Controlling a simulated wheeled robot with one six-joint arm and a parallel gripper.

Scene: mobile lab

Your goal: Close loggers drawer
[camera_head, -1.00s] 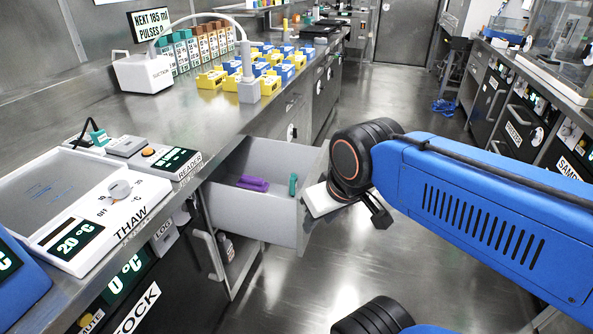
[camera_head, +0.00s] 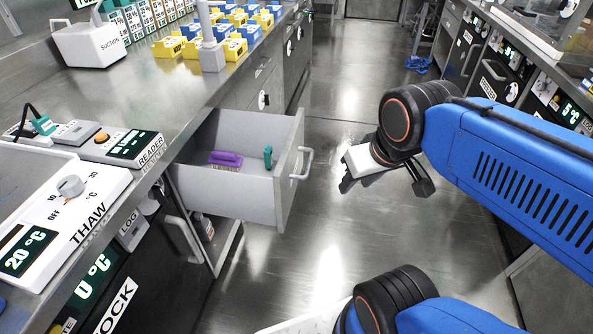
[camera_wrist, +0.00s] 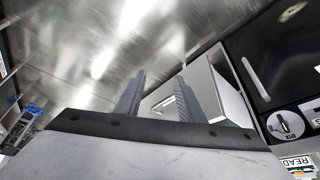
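The grey drawer (camera_head: 235,208) stands open below the bench at left of centre, with its front panel and bar handle (camera_head: 302,163) facing right. Inside it lie a purple item (camera_head: 225,158) and a small teal item (camera_head: 268,156). My gripper (camera_head: 385,184) is to the right of the drawer, apart from the handle with floor visible between them. In the wrist view my two fingers (camera_wrist: 158,98) are spread with nothing held. The drawer (camera_wrist: 222,95) shows beyond them, with its front panel partly hidden by the right finger.
The bench above carries a thaw plate (camera_head: 85,190), a reader (camera_head: 125,147) and several yellow and blue blocks. A cabinet door with a handle (camera_head: 180,225) is below the drawer. Open floor (camera_head: 340,250) lies right of the drawer; another bench stands at far right.

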